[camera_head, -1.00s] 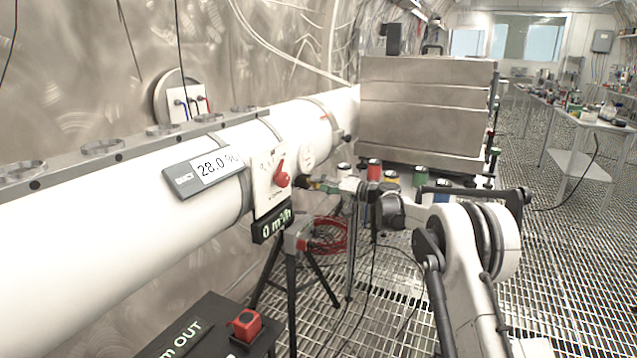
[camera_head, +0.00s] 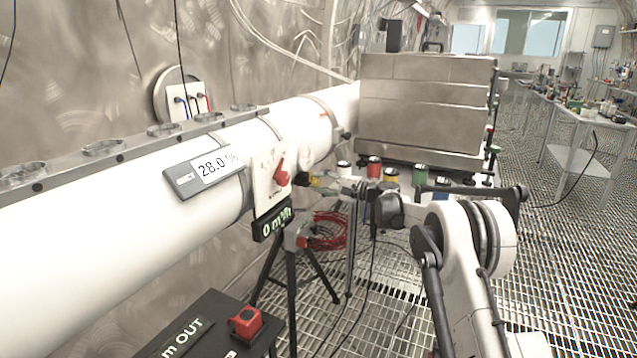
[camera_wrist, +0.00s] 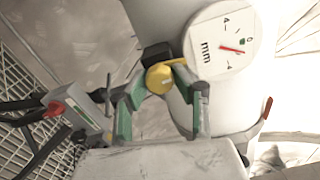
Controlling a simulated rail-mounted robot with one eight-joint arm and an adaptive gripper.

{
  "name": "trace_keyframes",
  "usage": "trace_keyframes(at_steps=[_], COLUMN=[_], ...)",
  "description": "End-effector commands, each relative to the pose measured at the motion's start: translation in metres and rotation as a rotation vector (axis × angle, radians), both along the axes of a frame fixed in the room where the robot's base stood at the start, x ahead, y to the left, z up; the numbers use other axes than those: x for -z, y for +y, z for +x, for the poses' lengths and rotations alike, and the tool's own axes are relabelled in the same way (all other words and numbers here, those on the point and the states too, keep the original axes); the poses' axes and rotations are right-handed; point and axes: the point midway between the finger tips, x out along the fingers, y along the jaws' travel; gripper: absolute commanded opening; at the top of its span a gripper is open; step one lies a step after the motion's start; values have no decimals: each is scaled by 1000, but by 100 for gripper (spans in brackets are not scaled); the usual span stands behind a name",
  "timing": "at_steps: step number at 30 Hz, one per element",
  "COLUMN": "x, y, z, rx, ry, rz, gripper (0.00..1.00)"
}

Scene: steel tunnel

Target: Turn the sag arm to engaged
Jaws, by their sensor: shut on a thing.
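The sag arm appears to be the yellow knob and thin yellow lever (camera_wrist: 160,78) at the edge of a round white dial (camera_wrist: 219,40) marked "mm" with a red needle. A black block sits behind the knob. In the wrist view my gripper (camera_wrist: 163,92), with green-edged fingers, is closed around the yellow knob, one finger on each side. In the head view my gripper (camera_head: 322,184) is beside the white duct (camera_head: 90,235), right of the red lever; the fingers are small there and the grip detail cannot be made out.
A tripod (camera_head: 292,250) stands below. Capped bottles (camera_head: 374,168) and a large steel box (camera_head: 425,105) are behind. Grated floor is open at right.

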Motion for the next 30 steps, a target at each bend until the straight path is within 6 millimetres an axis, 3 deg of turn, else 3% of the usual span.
trace_keyframes(at_steps=[21,22,26,30], x=[1,1,1,1], y=[0,0,0,0], z=[0,0,0,0], rx=[-1,-1,-1,0], ry=[74,74,74,74], rz=[28,28,29,29], gripper=[0,26,44,45])
